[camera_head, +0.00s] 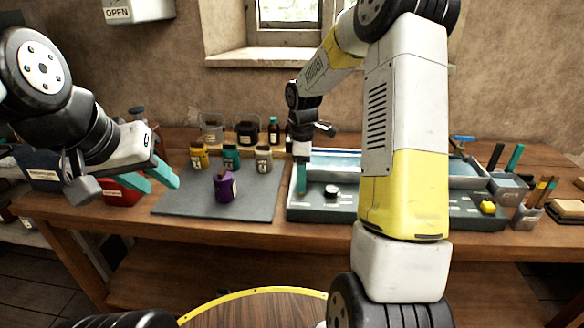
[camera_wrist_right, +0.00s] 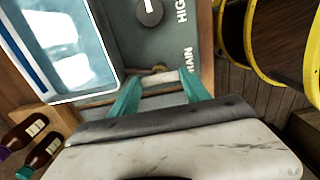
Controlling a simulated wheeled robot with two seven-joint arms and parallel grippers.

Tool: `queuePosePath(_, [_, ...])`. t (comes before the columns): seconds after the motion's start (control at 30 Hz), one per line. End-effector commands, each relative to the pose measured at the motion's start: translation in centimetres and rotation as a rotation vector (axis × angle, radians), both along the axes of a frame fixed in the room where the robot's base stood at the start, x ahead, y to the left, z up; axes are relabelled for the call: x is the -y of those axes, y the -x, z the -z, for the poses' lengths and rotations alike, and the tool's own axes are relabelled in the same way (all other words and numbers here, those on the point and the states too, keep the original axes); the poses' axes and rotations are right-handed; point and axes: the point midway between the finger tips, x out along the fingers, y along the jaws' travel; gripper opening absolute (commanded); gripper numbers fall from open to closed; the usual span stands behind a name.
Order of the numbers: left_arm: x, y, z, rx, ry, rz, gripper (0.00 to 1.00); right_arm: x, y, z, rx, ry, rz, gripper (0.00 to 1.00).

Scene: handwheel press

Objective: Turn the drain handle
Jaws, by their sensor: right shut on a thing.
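The drain handle (camera_wrist_right: 160,78) shows in the right wrist view as a pale bar lying crosswise between my right fingertips, beside the lettering on the grey-green panel (camera_wrist_right: 185,40) that partly reads "DRAIN". My right gripper (camera_wrist_right: 160,86) is shut on it, with one teal finger at each end of the bar. In the head view my right gripper (camera_head: 301,178) points down at the left end of the basin unit (camera_head: 400,207); the handle is hidden there. My left gripper (camera_head: 152,178) is open and empty, in the air left of the grey mat.
A dark knob with a white top (camera_head: 331,190) is close right of my right gripper. Jars, including a purple one (camera_head: 225,187), stand on the grey mat (camera_head: 180,203). A red container (camera_head: 122,193) is behind my left gripper. Brushes stand at the bench's right end.

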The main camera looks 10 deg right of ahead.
Motion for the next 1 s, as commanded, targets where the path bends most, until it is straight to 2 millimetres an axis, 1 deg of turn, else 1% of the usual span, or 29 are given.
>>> queuePosePath(0.43, [0.0,0.0,0.0,0.0,0.0,0.0,0.36,0.0,-0.1,-0.1,0.004,0.001,-0.012,0.14])
queuePosePath(0.47, [0.0,0.0,0.0,0.0,0.0,0.0,0.36,0.0,-0.1,-0.1,0.004,0.001,-0.012,0.58])
queuePosePath(0.5, [0.0,0.0,0.0,0.0,0.0,0.0,0.36,0.0,-0.1,-0.1,0.004,0.001,-0.012,0.66])
queuePosePath(0.57, [0.0,0.0,0.0,0.0,0.0,0.0,0.36,0.0,-0.1,-0.1,0.003,0.001,-0.011,0.76])
queuePosePath(0.87, [0.0,0.0,0.0,0.0,0.0,0.0,0.36,0.0,0.0,-0.1,0.002,0.001,-0.01,0.76])
queuePosePath(0.93, [0.0,0.0,0.0,0.0,0.0,0.0,0.36,0.0,-0.1,-0.5,0.003,0.0,-0.009,0.76])
queuePosePath(1.0, [0.0,0.0,0.0,0.0,0.0,0.0,0.36,0.0,-0.1,-1.3,0.004,0.0,-0.009,0.76])
